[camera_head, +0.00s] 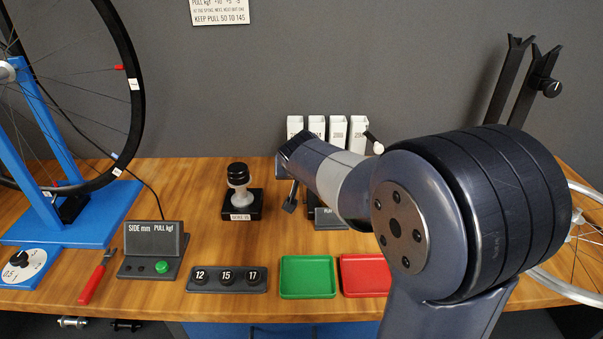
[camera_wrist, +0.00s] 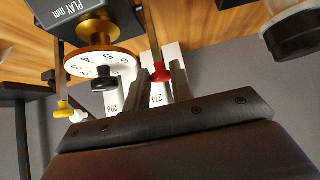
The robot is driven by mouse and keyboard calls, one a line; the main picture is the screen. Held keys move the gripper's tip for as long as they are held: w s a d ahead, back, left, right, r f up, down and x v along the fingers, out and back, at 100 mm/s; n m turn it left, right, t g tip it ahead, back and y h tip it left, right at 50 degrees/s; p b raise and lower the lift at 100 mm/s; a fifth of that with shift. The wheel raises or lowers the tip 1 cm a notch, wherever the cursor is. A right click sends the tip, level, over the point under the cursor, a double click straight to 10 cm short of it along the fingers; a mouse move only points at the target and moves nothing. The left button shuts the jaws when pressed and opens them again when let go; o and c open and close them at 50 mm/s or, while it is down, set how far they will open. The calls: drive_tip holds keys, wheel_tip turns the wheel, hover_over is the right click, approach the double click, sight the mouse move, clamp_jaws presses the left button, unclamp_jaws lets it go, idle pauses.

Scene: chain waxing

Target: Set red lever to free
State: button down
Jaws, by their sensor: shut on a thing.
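The red lever (camera_wrist: 161,72) shows in the wrist view as a red knob on a thin stem, beside the grey PLAY mm box with its round white dial (camera_wrist: 103,64). My gripper (camera_wrist: 161,78) has a finger on each side of the red knob and is shut on it. The lever's markings and its free position cannot be read. In the head view my arm hides the red lever and most of the PLAY box (camera_head: 328,222).
White numbered bins (camera_head: 316,128) stand behind the box. A black-stemmed lever with a white tip (camera_head: 378,148) stands right of them. A black-knobbed post (camera_head: 238,190), a green tray (camera_head: 307,278) and a red tray (camera_head: 365,274) are nearby. Bare wood lies left of the post.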

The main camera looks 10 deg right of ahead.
drive_tip(key=shift+s+f, duration=0.25)
drive_tip(key=shift+f, duration=0.25)
drive_tip(key=c, duration=1.5)
unclamp_jaws()
drive_tip(key=shift+c, duration=0.2)
drive_tip(key=o, duration=0.3)
drive_tip(key=shift+w+r, duration=0.1)
drive_tip(key=shift+r, duration=0.1)
drive_tip(key=shift+r, duration=0.1)
drive_tip(key=p+v, duration=0.3)
drive_tip(key=v, duration=0.7)
drive_tip(key=shift+s+r, duration=0.25)
